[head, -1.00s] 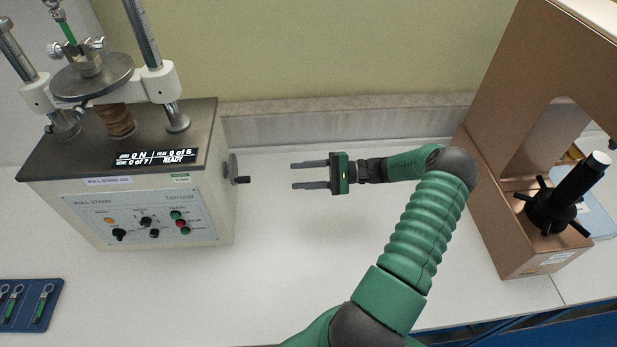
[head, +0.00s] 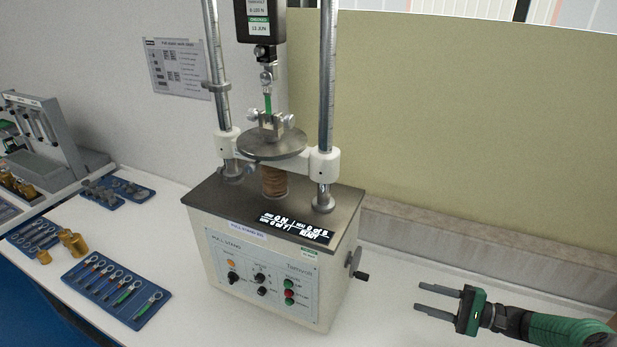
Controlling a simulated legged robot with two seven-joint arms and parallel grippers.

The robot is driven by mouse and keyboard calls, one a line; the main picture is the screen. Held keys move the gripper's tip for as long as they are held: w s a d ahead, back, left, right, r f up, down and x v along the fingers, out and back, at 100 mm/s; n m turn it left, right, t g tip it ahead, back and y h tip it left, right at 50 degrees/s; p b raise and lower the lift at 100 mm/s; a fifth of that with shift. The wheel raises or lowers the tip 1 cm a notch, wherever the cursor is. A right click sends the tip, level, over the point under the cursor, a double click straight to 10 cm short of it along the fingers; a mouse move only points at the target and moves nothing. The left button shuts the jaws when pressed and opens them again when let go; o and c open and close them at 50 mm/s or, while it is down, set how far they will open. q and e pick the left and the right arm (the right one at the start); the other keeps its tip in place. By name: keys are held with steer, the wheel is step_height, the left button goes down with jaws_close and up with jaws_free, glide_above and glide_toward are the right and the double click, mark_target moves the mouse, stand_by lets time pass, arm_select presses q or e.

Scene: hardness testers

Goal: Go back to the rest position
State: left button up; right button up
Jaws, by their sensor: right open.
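My right gripper (head: 440,302) is at the lower right of the head view, above the white bench top. Its two grey fingers point left and stand apart with nothing between them. The pull stand (head: 262,270) is left of it, with a crank handle (head: 356,266) on its right side facing the fingers across a gap. A green-ended piece (head: 268,103) is held upright in the clamp above the stand's round plate. My left gripper is not in view.
Blue trays (head: 117,290) with several ringed pieces lie on the bench at the left, near brass weights (head: 72,242). A grey rack (head: 40,150) stands behind them. A wall ledge (head: 480,245) runs behind the stand. The bench (head: 395,325) right of the stand is clear.

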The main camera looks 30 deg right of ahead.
steer(key=w+a+f+n+g+h, duration=0.1)
steer(key=a+f+n+g, duration=0.2)
steer(key=a+g, duration=0.5)
steer(key=w+a+f+n+g+h, duration=0.1)
steer(key=a+f+n+g, duration=0.25)
steer(key=a, duration=0.85)
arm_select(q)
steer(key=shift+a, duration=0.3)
arm_select(e)
steer(key=s+a+r+n+h, duration=0.2)
steer(key=a+n+h, duration=0.2)
steer(key=a+n, duration=0.1)
steer(key=s+a+r+n+h, duration=0.2)
steer(key=a+r+n+h, duration=0.1)
steer(key=a+n+h, duration=0.2)
steer(key=shift+s+a, duration=0.25)
steer(key=shift+a, duration=0.65)
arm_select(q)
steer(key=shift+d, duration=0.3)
arm_select(e)
steer(key=shift+d+f+t, duration=0.1)
steer(key=shift+d+t, duration=0.15)
steer(key=shift+d, duration=0.05)
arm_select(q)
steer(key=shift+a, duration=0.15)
arm_select(e)
steer(key=shift+a, duration=0.2)
